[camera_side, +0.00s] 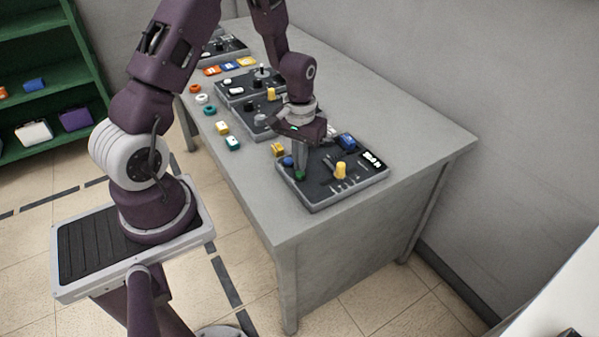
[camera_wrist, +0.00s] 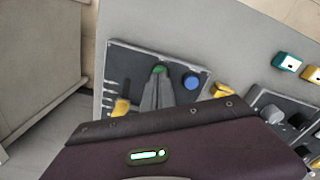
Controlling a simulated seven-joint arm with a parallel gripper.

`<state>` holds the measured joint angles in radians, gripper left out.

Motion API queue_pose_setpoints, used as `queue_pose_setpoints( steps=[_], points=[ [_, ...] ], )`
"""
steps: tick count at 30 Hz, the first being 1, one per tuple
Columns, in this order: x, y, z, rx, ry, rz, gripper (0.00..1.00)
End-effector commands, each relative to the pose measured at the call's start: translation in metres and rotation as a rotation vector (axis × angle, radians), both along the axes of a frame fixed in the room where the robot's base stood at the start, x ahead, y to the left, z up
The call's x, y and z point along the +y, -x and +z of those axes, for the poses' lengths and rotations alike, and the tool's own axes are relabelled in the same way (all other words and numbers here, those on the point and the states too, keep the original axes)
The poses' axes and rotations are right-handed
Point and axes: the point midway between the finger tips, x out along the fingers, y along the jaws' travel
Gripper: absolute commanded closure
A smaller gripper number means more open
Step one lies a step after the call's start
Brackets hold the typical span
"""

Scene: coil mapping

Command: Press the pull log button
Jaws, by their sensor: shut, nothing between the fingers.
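A dark control panel (camera_side: 322,195) with a grey rim lies at the near end of the table; it also shows in the wrist view (camera_wrist: 118,62). A round green button (camera_side: 299,176) sits near its left edge, and shows at my fingertips in the wrist view (camera_wrist: 159,69). My gripper (camera_side: 299,168) is shut and empty, pointing down, its tips at the green button; whether they touch or press it I cannot tell. A round blue button (camera_side: 288,161) is beside it, also in the wrist view (camera_wrist: 191,82). No label reading "pull log" is legible.
Other panels (camera_side: 262,118) and small coloured blocks (camera_side: 232,143) stand farther along the table (camera_side: 400,125). The table's right side is clear.

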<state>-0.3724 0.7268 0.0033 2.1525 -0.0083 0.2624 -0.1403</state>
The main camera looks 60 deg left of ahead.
Motion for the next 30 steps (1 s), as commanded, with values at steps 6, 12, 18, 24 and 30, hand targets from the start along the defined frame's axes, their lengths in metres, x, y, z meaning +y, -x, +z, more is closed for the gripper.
queue_pose_setpoints(
  steps=[6,12,18,24,30],
  points=[
    [0.0,0.0,-0.007,0.0,0.0,0.0,1.0],
    [0.0,0.0,-0.013,0.001,0.0,0.0,1.0],
    [0.0,0.0,-0.017,0.0,0.0,0.0,1.0],
    [0.0,0.0,-0.018,0.0,0.0,0.0,1.0],
    [0.0,0.0,-0.018,0.001,0.0,0.0,1.0]
  ],
)
